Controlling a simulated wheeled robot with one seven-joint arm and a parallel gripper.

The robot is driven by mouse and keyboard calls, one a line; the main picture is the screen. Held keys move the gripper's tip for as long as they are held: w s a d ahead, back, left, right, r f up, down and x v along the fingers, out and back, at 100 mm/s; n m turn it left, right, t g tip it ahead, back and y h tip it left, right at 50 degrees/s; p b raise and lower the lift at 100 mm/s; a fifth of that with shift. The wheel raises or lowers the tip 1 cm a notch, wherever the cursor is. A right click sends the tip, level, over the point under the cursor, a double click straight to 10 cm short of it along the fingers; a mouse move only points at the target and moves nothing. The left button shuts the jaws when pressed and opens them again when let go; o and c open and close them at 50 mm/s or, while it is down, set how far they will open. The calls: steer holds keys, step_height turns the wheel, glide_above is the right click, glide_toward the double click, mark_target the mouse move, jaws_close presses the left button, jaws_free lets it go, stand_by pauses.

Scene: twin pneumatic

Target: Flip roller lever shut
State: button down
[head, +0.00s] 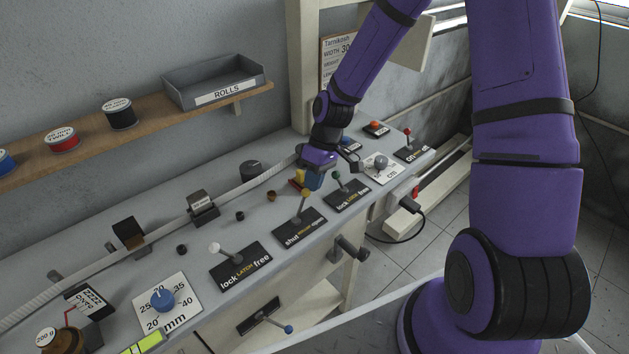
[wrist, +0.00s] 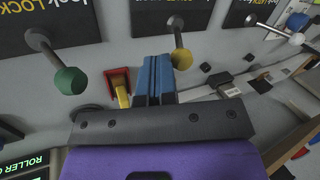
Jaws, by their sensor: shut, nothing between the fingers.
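The roller lever (head: 302,207) has a yellow ball knob and rises from a black plate (head: 286,239) lettered "shut" at left; the smaller words are hard to read. In the head view its knob stands up and slightly right of its base. The yellow knob also shows in the wrist view (wrist: 181,59). My gripper (head: 314,181) is low over the bench, just behind and right of the yellow knob.
A green-knobbed lever (head: 338,181) stands right of my gripper and a white-knobbed lever (head: 222,251) farther left. A red bracket with a yellow part (wrist: 120,88) is close beside my fingers. A pale strip (head: 160,228) runs along the bench behind. A blue dial (head: 162,299) is at the front left.

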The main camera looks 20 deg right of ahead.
steer(key=shift+a+r, duration=0.2)
steer(key=shift+a, duration=0.05)
steer(key=shift+s+a+r+t+h, duration=0.2)
steer(key=shift+a+h, duration=0.3)
steer(key=shift+h, duration=0.1)
steer(key=shift+s+a+r+t+h, duration=0.15)
steer(key=shift+a+r+t+h, duration=0.1)
steer(key=shift+a+h, duration=0.3)
steer(key=shift+s+a+r+t+h, duration=0.2)
steer(key=shift+a+h, duration=0.25)
steer(key=shift+h, duration=0.2)
steer(key=shift+s+a+t+h, duration=0.15)
steer(key=shift+s+a+h, duration=0.25)
steer(key=shift+a, duration=0.5)
steer(key=shift+s+a+t+h, duration=0.2)
steer(key=shift+a+h, duration=0.35)
steer(key=shift+a, duration=0.35)
steer(key=shift+s+a+t+h, duration=0.1)
steer(key=shift+s+a+h, duration=0.3)
steer(key=shift+a, duration=0.6)
